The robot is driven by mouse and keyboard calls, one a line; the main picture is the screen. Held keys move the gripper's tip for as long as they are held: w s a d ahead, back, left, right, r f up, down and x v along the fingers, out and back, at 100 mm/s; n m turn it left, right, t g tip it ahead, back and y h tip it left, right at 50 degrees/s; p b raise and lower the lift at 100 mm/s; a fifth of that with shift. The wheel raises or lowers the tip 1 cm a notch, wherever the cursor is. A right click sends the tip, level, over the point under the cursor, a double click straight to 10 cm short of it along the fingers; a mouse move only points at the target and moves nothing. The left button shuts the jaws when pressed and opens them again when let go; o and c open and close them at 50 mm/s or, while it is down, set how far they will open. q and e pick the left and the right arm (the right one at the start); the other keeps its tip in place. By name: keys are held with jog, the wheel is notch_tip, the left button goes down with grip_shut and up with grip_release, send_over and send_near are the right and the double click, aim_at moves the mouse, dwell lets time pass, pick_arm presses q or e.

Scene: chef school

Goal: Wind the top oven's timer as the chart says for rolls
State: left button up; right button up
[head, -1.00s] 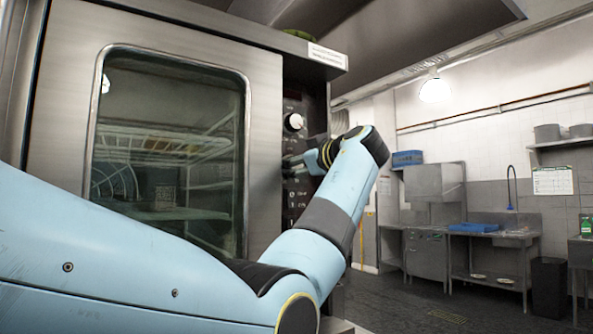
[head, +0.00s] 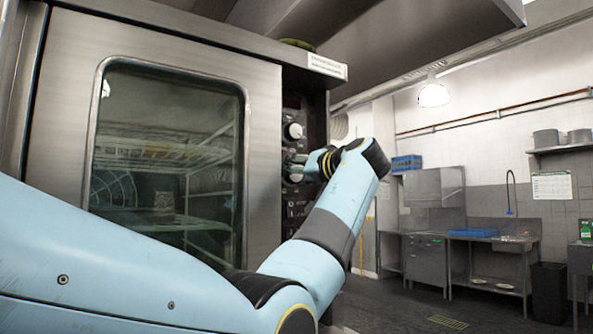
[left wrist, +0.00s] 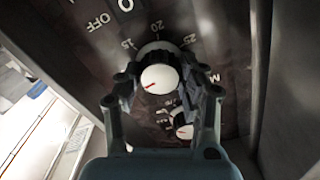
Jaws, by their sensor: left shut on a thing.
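The oven (head: 262,150) fills the left of the head view, with a dark control strip (head: 292,212) along its right side. My left gripper (head: 298,168) is at this strip, just below a white knob (head: 293,131). In the left wrist view, my left gripper (left wrist: 160,80) is shut on the timer knob (left wrist: 163,76), one finger on each side. The knob has a white face and a red mark pointing lower left. Printed marks around it include OFF, 0, 15, 20 and 25; the fingers hide part of the scale. My right gripper is not in view.
Another white knob (left wrist: 184,128) shows between the fingers in the left wrist view. In the head view, a paper sheet (head: 553,185) hangs on the far wall, its text too small to read.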

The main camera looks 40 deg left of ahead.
pick_arm(q)
jog(key=m+p, duration=1.3)
jog(key=m, duration=0.8)
jog(key=shift+f+p, duration=0.15)
jog(key=shift+p, duration=0.25)
jog(key=m, duration=0.3)
jog(key=shift+f+m, duration=0.1)
jog(key=shift+m, duration=0.2)
jog(key=m, duration=0.4)
jog(key=shift+f, duration=0.1)
jog(key=m, duration=0.4)
jog(key=shift+s+m, duration=0.1)
jog(key=shift+m, duration=0.2)
jog(key=shift+f, duration=0.1)
